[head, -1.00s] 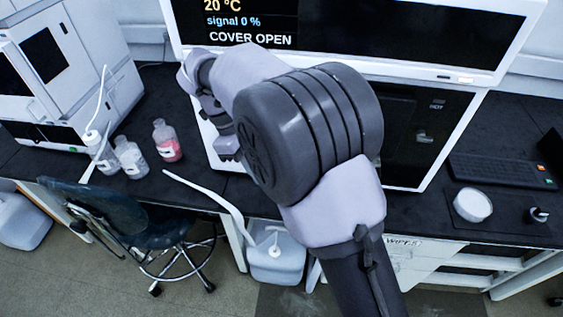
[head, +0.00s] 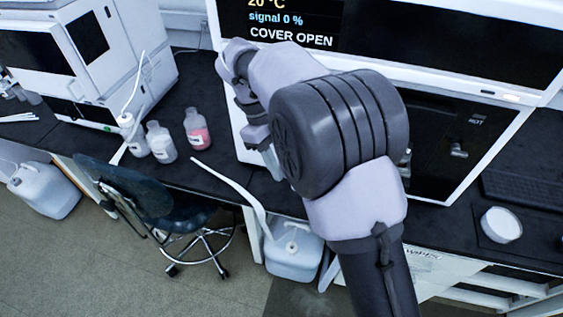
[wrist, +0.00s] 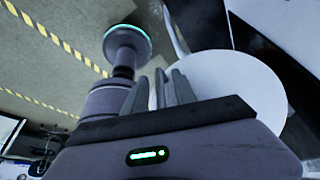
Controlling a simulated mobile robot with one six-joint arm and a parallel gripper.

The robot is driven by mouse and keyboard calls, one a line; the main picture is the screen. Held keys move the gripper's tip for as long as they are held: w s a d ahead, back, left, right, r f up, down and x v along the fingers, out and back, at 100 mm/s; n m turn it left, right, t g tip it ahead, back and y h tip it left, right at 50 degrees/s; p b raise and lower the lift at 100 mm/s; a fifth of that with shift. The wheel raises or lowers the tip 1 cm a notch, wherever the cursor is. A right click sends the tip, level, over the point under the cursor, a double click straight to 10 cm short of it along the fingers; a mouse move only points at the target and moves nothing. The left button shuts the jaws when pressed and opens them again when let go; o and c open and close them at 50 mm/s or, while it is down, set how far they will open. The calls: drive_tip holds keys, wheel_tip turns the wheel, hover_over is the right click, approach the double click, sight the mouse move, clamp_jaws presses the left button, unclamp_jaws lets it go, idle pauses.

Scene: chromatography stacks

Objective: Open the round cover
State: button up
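A large white disc (wrist: 235,85), round where its edge shows, fills the right of the wrist view just beside my fingers; it looks like the round cover, and whether they touch it I cannot tell. My gripper (wrist: 165,88) shows there as grey upright prongs close together, with narrow gaps; nothing is clearly held between them. In the head view my own arm hides most of the instrument's front, and the cover cannot be made out. The instrument's screen (head: 290,25) reads "COVER OPEN", "signal 0 %" and "20 °C".
Small bottles (head: 160,143) and a pink-filled bottle (head: 197,130) stand on the dark bench left of my arm. A white round tub (head: 501,225) sits at right, near a keyboard (head: 525,188). A chair (head: 150,205) and a jug (head: 293,252) are below the bench.

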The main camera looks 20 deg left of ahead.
drive_tip(key=p+v, duration=1.1)
drive_tip(key=v, duration=0.6)
drive_tip(key=shift+a+r, duration=0.15)
drive_tip(key=shift+r, duration=0.05)
drive_tip(key=shift+w, duration=0.1)
